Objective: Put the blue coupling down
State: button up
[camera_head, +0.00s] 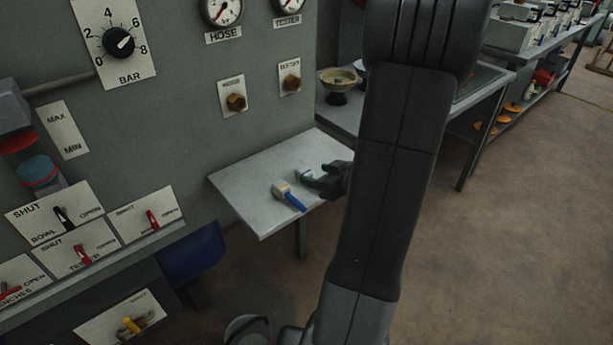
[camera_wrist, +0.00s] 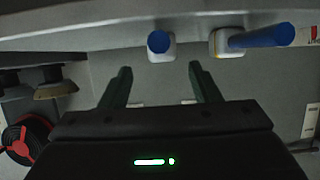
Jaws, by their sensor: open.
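Two small fittings with blue parts and pale collars lie on a light grey shelf (camera_head: 255,200). The nearer blue coupling (camera_head: 291,199) lies on its side and also shows at the upper right of the wrist view (camera_wrist: 262,38). The other coupling (camera_head: 304,175) is just off my fingertips. In the wrist view its round blue end (camera_wrist: 159,41) faces me, ahead of the gap between the fingers. I cannot tell which one the task means. My gripper (camera_head: 328,180) is open, with its fingers (camera_wrist: 160,80) apart and nothing between them.
A grey panel with gauges, brass knobs (camera_head: 236,102) and lever switches (camera_head: 151,220) rises behind and left of the shelf. A dark bench holds a bowl (camera_head: 339,84) behind. A red round part (camera_wrist: 25,140) is at lower left in the wrist view. Open floor lies at right.

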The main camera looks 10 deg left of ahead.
aim_at(309, 173)
jog(key=shift+p+x, duration=0.45)
jog(key=shift+x, duration=2.15)
jog(key=shift+s+f, duration=0.1)
jog(key=shift+s, duration=0.1)
jog(key=shift+c, duration=0.3)
